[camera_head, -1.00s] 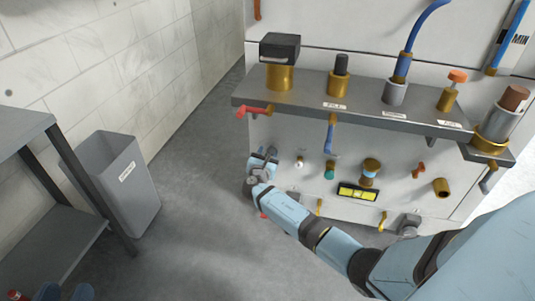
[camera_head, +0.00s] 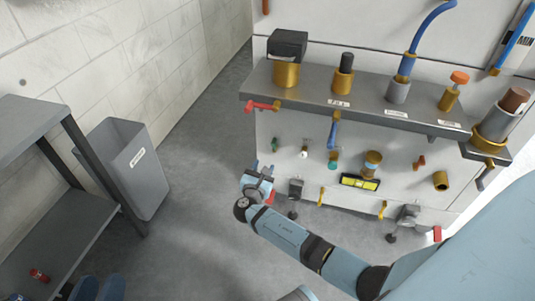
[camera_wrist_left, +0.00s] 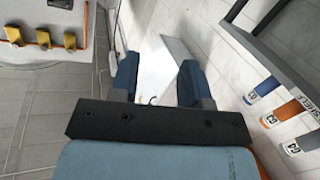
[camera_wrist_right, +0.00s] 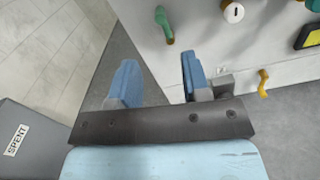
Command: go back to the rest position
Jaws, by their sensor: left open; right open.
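My right gripper (camera_head: 257,182) is in front of the panel, left of its row of small knobs, in the head view. It is open and empty. In the right wrist view its two blue fingers (camera_wrist_right: 157,82) stand apart with floor and panel behind them.
The panel's ledge (camera_head: 365,105) carries several fittings, and a red handle (camera_head: 262,106) sticks out at its left. A grey bin (camera_head: 150,185) and a grey shelf unit (camera_head: 52,235) stand at left. The floor (camera_head: 190,215) between is clear.

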